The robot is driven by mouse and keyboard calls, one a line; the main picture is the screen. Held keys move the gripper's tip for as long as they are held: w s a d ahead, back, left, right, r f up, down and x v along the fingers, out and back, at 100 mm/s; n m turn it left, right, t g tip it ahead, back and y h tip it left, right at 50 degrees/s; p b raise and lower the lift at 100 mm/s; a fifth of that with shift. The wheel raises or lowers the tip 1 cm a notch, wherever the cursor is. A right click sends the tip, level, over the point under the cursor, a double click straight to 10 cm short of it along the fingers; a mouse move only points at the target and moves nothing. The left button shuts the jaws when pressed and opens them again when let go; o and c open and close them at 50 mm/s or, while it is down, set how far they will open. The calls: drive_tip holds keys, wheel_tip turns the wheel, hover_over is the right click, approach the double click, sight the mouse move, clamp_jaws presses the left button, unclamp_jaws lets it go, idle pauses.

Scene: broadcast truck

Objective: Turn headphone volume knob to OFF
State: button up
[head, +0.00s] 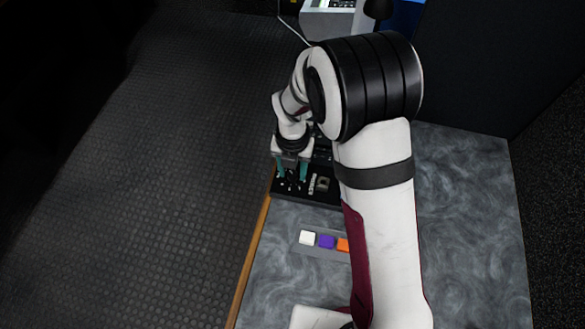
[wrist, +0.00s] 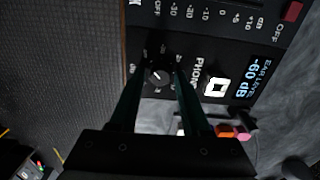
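The headphone volume knob (wrist: 157,74) is a dark round knob with a white pointer mark, set in the black panel (wrist: 195,50) beside the word PHONES. Marks ring it, but I cannot read its exact setting. A small display (wrist: 257,80) on the panel reads EAR LEVEL -60 dB. My gripper (wrist: 159,78) is open, with its two teal fingers on either side of the knob. I cannot tell whether they touch it. In the head view my gripper (head: 290,174) points down at the panel's left part, and the knob is not clear there.
A strip with white (head: 307,237), purple (head: 327,241) and orange (head: 343,245) buttons lies on the grey desk (head: 280,285) in front of the panel. A red button (wrist: 293,11) marked OFF and a fader scale are on the panel. The desk's wooden edge (head: 253,250) runs along the left.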

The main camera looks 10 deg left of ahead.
sight(293, 174)
drive_tip(key=shift+o, duration=0.7)
wheel_tip(293, 174, up, 16)
drive_tip(key=shift+f, duration=0.1)
